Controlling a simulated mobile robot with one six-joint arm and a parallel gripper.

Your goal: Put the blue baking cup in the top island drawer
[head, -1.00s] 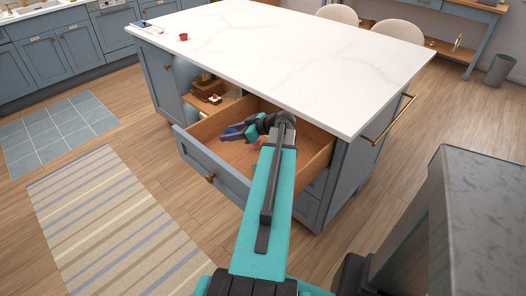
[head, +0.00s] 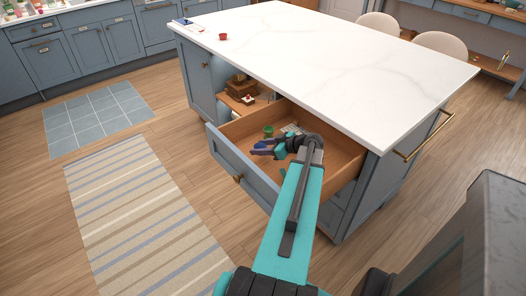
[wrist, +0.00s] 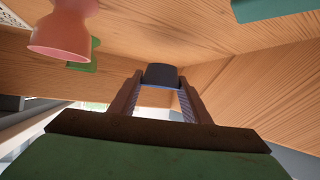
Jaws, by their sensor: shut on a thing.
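The top island drawer (head: 243,170) is pulled open below the white island top. My gripper (head: 264,147) is inside or just above the drawer's opening, left of its middle. It is shut on the dark blue baking cup (wrist: 161,75), which shows between the fingertips in the wrist view. In the head view the cup is too small to separate clearly from the fingers. Wooden drawer walls surround the gripper in the wrist view; whether the cup touches the floor I cannot tell.
A green cup (head: 268,130) stands in the drawer behind my gripper. A pink cup-like thing (wrist: 62,32) is close by at upper left in the wrist view. A red cup (head: 222,37) stands on the island top (head: 330,60). A grey counter (head: 490,230) is at right.

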